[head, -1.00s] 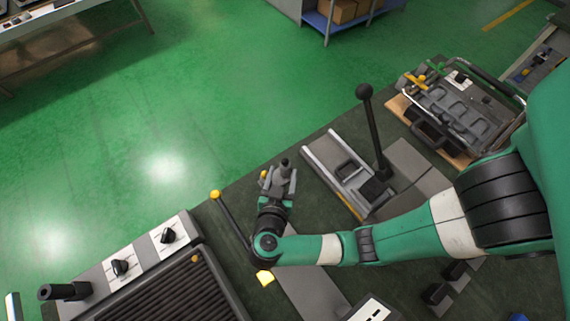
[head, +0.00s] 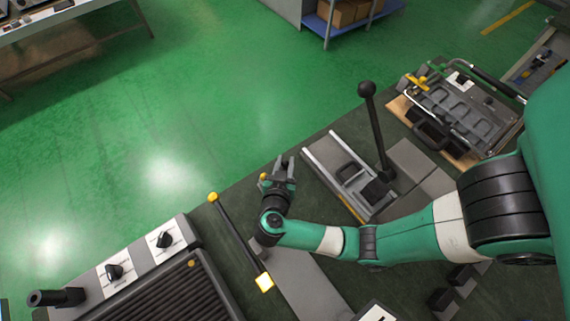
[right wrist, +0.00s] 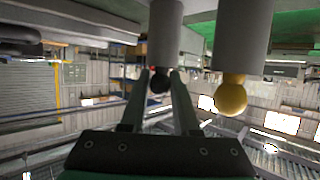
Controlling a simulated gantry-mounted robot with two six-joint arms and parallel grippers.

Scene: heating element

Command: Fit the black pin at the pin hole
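In the right wrist view the black pin (right wrist: 159,82) shows as a round dark tip at the end of a grey cylinder (right wrist: 165,35). It sits between the two fingers of my right gripper (right wrist: 157,78), with a visible gap beside it. In the head view my right gripper (head: 284,164) is over the bench's far edge, fingers apart, pointing away; I cannot make out the black pin there. A yellow ball tip (right wrist: 230,97) on a second grey cylinder is beside the gripper; it also shows in the head view (head: 264,177). No pin hole is clear. My left gripper is not in view.
A black rod with yellow ends (head: 237,238) lies left of my right arm. A grey lever fixture (head: 350,176) stands to the right. A ribbed heater unit with knobs (head: 165,295) is at lower left. A tray (head: 465,115) is at upper right.

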